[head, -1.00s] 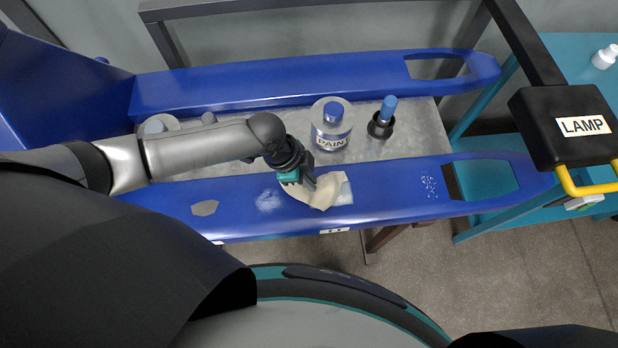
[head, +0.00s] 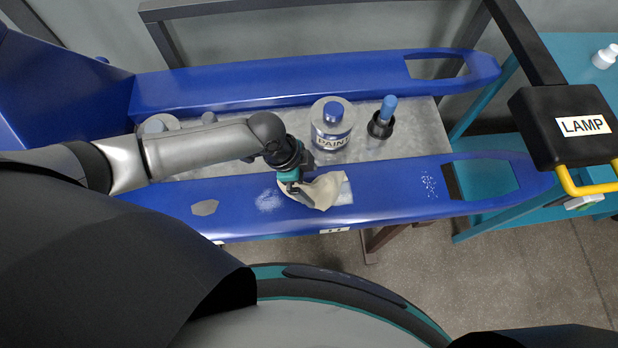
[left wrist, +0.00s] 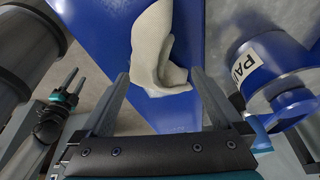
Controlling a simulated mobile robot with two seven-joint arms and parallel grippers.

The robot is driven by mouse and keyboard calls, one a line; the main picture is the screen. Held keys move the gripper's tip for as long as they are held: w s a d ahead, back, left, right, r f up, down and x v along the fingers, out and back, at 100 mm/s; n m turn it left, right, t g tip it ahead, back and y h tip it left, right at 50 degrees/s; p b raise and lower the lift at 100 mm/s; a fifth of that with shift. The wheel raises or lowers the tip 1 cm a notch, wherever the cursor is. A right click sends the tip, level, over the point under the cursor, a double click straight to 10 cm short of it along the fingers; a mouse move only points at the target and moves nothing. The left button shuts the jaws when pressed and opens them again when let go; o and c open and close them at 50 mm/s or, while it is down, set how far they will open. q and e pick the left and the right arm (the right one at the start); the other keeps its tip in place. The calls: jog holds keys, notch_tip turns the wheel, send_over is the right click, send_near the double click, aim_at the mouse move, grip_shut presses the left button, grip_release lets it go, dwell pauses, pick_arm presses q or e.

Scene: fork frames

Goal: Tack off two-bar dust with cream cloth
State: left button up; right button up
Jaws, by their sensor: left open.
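The cream cloth (head: 326,189) lies crumpled on the near blue fork bar (head: 385,199). My left gripper (head: 296,192) is open at the cloth's left side. In the left wrist view the cloth (left wrist: 155,45) shows beyond the open left fingers (left wrist: 157,95). A pale dust patch (head: 345,194) shows at the cloth's right edge, above a small white label with two bars (head: 334,230). The cloth hides part of that patch. My right gripper (left wrist: 76,78) shows small at the left of the left wrist view, with its fingers apart.
Another pale patch (head: 269,200), a grey patch (head: 204,208) and white specks (head: 430,187) are on the near bar. A paint bottle (head: 331,128) and a blue-handled tool in a dark cup (head: 383,121) stand behind.

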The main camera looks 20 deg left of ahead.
pick_arm(q)
jog(key=shift+f+b, duration=0.9)
jog(key=shift+f, duration=0.4)
jog(key=shift+r, duration=0.1)
jog(key=shift+c, duration=0.7)
grip_shut()
jog(key=shift+r, duration=0.1)
